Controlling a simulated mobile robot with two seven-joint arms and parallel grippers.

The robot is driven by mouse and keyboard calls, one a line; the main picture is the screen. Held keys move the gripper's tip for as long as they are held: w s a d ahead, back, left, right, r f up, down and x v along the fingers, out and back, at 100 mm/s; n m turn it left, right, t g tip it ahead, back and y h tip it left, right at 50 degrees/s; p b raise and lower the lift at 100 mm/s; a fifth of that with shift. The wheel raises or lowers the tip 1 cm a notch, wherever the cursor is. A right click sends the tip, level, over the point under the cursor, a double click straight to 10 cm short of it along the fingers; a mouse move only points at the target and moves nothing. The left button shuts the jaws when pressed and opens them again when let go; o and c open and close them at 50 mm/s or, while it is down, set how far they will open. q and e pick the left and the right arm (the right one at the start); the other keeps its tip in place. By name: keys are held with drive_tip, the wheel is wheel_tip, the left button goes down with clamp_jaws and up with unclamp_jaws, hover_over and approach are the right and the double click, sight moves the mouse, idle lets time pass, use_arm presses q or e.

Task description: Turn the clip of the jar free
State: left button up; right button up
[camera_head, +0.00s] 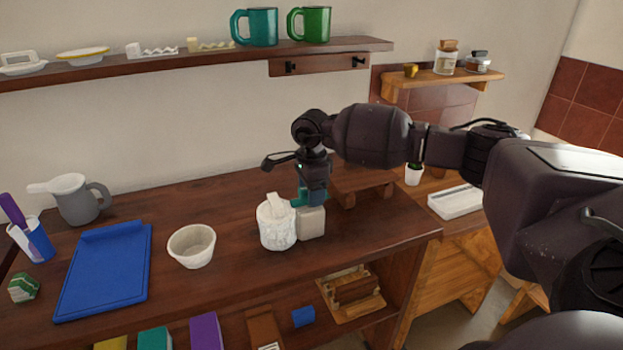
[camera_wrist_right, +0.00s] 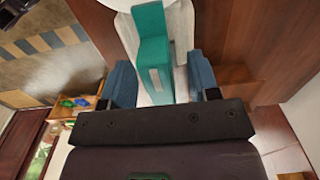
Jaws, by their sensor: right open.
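A pale grey square jar (camera_head: 311,223) stands on the dark wooden counter, right beside a white textured pot. The jar's teal clip (camera_head: 299,200) shows at its top, partly hidden by my right gripper (camera_head: 315,196). In the right wrist view the teal clip (camera_wrist_right: 155,62) is a bent bar lying over the pale jar body (camera_wrist_right: 183,40). My right gripper (camera_wrist_right: 162,84) is open, with one blue finger on each side of the clip. A gap shows on both sides, wider on the right. My left gripper is out of view.
The white textured pot (camera_head: 276,229) touches or nearly touches the jar on the left. A small wooden stand (camera_head: 372,186) is close behind it on the right. A white bowl (camera_head: 191,246) and blue board (camera_head: 105,270) lie further left, with bare counter between.

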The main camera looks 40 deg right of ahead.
drive_tip(key=shift+f, duration=0.4)
